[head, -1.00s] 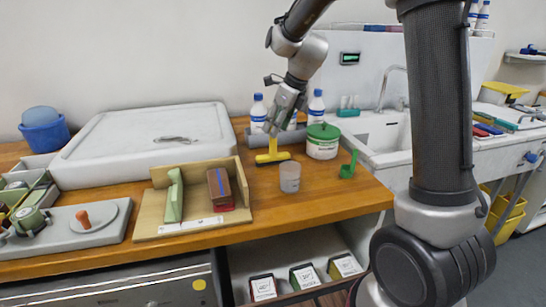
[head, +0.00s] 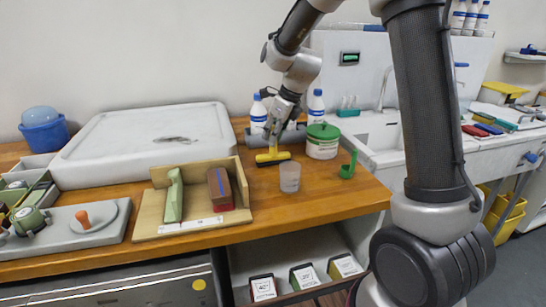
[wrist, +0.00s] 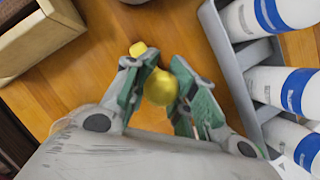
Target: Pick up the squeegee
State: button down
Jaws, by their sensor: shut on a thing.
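The squeegee (head: 272,158) is yellow. It stands on the wooden counter with its wide head down and its handle up, behind the clear cup. My gripper (head: 274,134) is above it, pointing down, with its fingers around the handle. In the wrist view the rounded yellow handle end of the squeegee (wrist: 160,87) sits between the green-padded fingertips of my gripper (wrist: 161,94), which is shut on it. A bit of the yellow head shows beyond the left finger. The rest of the head is hidden there.
A clear cup (head: 290,178) stands just in front. A green-lidded tub (head: 322,142) is to the right, with a small green scoop (head: 348,166) beyond it. White bottles (head: 258,114) stand in a grey rack behind. A wooden holder (head: 154,212) is to the left.

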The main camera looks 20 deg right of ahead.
notch_tip(320, 180, up, 10)
jog(key=shift+r, duration=0.1)
dwell(0.5)
jog(key=c, duration=2.1)
grip_release()
jog(key=shift+c, duration=0.3)
